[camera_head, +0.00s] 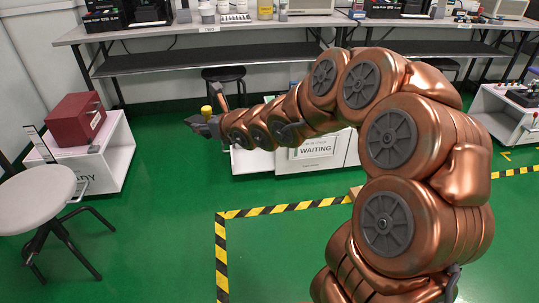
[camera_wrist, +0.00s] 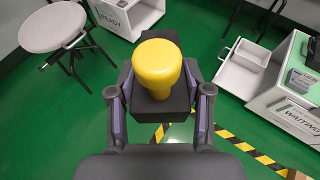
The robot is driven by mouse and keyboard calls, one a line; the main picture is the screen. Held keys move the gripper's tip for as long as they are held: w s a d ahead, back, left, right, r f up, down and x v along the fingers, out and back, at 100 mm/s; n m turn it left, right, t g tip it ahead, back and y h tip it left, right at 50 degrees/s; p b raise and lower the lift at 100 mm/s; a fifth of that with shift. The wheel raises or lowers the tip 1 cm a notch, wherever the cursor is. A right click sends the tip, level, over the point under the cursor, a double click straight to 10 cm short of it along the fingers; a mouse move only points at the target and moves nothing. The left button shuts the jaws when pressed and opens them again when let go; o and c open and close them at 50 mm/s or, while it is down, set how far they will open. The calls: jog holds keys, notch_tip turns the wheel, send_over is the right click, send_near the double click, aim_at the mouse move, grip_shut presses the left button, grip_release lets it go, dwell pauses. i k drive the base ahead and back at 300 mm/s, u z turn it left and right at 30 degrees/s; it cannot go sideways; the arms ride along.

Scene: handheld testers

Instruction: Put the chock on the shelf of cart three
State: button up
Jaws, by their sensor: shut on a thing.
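The chock, a dark block with a yellow rounded knob (camera_wrist: 157,68), is held between the two fingers of my gripper (camera_wrist: 158,112). In the head view the yellow knob (camera_head: 206,111) shows above my gripper (camera_head: 203,125), which is raised over the green floor left of the middle. White carts stand around: one marked "READY" (camera_head: 122,150) at the left, one marked "WAITING" (camera_head: 340,150) partly behind my arm, and one (camera_head: 500,118) at the right edge. I cannot tell which is cart three.
A grey stool (camera_head: 38,198) stands at the lower left, near a red box (camera_head: 76,120) on the READY cart. A long bench (camera_head: 240,27) with a dark lower shelf (camera_head: 200,60) runs along the back. Yellow-black tape (camera_head: 221,255) marks the open floor.

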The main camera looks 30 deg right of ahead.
aim_at(244, 161)
jog(key=u, duration=1)
jog(key=i, duration=1.45)
jog(key=z, duration=0.5)
jog(key=i, duration=0.85)
jog(key=z, duration=1.2)
jog(key=i, duration=0.4)
jog(key=z, duration=0.35)
